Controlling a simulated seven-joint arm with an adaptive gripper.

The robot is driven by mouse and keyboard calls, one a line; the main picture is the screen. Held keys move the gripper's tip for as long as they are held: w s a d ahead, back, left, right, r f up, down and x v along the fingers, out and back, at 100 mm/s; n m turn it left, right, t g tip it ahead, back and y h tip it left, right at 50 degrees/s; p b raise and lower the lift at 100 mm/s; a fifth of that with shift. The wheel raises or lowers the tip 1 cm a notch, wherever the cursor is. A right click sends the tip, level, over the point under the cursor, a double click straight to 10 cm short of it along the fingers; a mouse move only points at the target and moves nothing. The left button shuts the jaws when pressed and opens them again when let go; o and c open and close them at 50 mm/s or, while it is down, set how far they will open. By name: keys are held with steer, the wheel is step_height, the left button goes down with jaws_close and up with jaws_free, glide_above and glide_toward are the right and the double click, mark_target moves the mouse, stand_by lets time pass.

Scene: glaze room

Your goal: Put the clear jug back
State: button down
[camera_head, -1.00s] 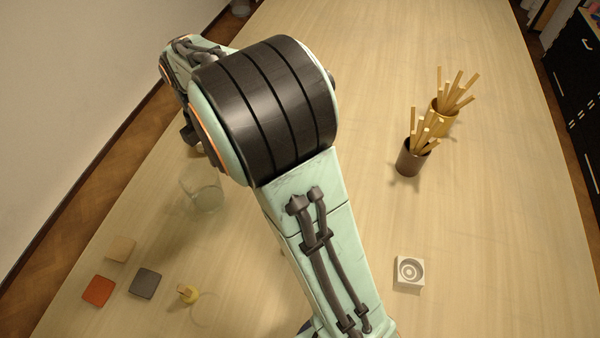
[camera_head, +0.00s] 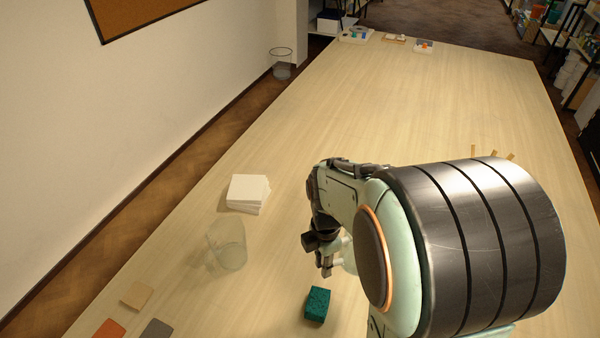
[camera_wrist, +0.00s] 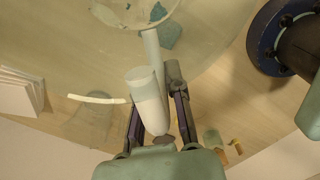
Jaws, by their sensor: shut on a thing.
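The clear jug (camera_wrist: 215,50) fills much of the upper wrist view, and the table shows through its wall. Its pale upright handle (camera_wrist: 147,90) is between the fingers of my gripper (camera_wrist: 160,125), which is shut on it. In the head view my gripper (camera_head: 325,268) points down near the middle of the table. A small pale part of the jug (camera_head: 348,258) shows beside it; my arm hides the rest. I cannot tell whether the jug touches the table.
A separate clear glass (camera_head: 227,243) stands left of my gripper. A stack of white tiles (camera_head: 247,192) is behind the glass. A green sponge (camera_head: 317,304) lies in front of my gripper. The far table is mostly clear.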

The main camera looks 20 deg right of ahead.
steer(key=w+d+f, duration=0.1)
steer(key=w+f, duration=0.3)
steer(key=w+d+f, duration=0.1)
steer(key=w+f, duration=0.2)
steer(key=w, duration=0.1)
steer(key=w+d+f, duration=0.1)
steer(key=w+f, duration=0.3)
steer(key=w, duration=0.1)
steer(key=shift+d+f, duration=0.15)
steer(key=shift+f, duration=0.15)
steer(key=shift+w+f, duration=0.25)
steer(key=shift+f, duration=1.6)
steer(key=shift+f, duration=0.1)
steer(key=c, duration=1.1)
jaws_free()
steer(key=shift+c, duration=0.2)
